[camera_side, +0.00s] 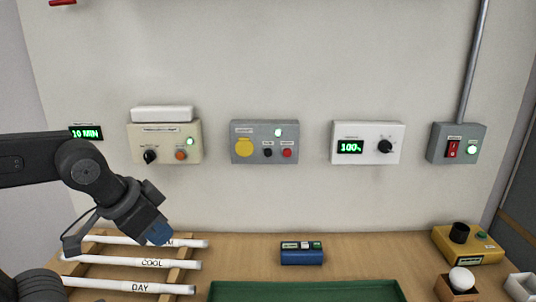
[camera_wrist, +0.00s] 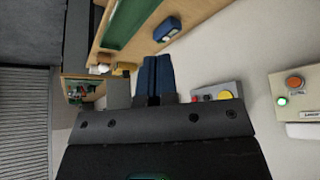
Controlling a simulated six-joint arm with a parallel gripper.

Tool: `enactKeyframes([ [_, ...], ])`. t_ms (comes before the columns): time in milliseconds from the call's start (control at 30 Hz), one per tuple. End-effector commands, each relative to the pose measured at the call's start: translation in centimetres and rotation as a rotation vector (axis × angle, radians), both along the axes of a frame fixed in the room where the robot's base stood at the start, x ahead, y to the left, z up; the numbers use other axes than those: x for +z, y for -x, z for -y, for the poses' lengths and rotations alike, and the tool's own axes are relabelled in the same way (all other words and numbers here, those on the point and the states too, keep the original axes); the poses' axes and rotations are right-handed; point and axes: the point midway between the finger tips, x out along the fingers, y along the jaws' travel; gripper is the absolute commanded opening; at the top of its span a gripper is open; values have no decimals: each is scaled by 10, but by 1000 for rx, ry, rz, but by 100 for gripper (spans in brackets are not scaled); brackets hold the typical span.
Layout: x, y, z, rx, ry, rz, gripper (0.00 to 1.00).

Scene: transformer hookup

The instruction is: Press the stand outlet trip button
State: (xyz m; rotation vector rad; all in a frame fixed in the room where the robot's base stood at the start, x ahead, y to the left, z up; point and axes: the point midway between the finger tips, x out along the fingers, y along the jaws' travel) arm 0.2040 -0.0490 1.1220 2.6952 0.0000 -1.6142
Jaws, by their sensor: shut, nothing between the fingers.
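A grey wall box (camera_side: 243,131) has a round yellow cover (camera_side: 244,147), a small black button (camera_side: 267,153), a red button (camera_side: 287,153) and a lit green lamp (camera_side: 278,132). Its labels are too small to read, so I cannot tell which button is the trip button. The box is partly visible in the wrist view (camera_wrist: 232,88), to the right of my fingers. My gripper (camera_side: 160,236) is shut and empty, with blue fingertips, below and left of the box and apart from it. The shut fingers also show in the wrist view (camera_wrist: 156,62).
A cream box (camera_side: 165,130) with a black knob and orange button hangs left. A white dial box (camera_side: 368,132) and a grey red-switch box (camera_side: 459,130) hang right. White labelled tubes (camera_side: 150,263) lie on a rack. A blue device (camera_side: 302,256) and green tray (camera_side: 305,291) occupy the bench.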

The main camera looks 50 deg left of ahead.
Motion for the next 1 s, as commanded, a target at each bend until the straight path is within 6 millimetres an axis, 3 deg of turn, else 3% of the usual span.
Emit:
enactKeyframes([
  [733, 0, -2, 0, -4, -2, 4, 0],
  [867, 2, -19, -1, -47, -29, 45, 0],
  [1000, 6, -61, -3, -151, -107, 152, 0],
])
